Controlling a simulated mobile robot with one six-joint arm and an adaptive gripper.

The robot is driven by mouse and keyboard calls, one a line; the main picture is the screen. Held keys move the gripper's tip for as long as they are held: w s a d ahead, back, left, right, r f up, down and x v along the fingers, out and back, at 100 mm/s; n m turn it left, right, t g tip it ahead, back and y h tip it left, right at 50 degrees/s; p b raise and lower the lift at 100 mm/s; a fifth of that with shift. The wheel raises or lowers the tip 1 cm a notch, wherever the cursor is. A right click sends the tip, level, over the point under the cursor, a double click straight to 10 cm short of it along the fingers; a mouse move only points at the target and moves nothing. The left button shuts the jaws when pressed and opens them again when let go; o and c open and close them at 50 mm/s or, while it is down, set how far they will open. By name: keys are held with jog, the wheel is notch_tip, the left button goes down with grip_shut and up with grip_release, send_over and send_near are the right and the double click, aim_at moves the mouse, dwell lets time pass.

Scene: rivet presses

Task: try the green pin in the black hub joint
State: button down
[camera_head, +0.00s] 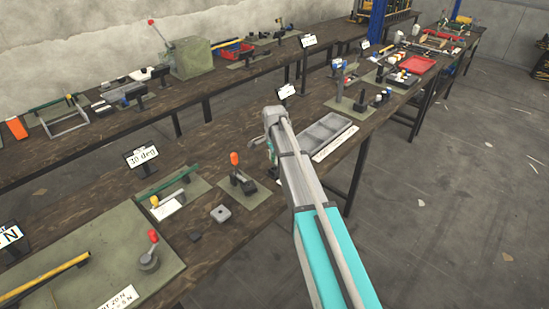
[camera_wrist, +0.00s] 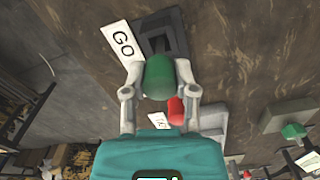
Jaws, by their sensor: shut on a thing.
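My gripper (camera_wrist: 158,83) is shut on the green pin (camera_wrist: 159,72), which sits between its two fingertips in the wrist view. A dark block with a square recess (camera_wrist: 165,40) lies just beyond the pin, beside a white GO card (camera_wrist: 122,42). I cannot tell whether this block is the black hub joint, or whether the pin touches it. In the head view my gripper (camera_head: 271,150) is small, over the near bench to the left of a grey tray. The pin is not clear there.
A red-tipped part (camera_wrist: 176,110) shows below the pin. In the head view a grey compartment tray (camera_head: 325,131) lies right of my arm.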

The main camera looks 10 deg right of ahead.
jog(key=shift+f+b, duration=0.65)
jog(key=shift+f, duration=0.1)
jog(key=shift+c, duration=1.6)
grip_release()
jog(key=shift+r, duration=0.15)
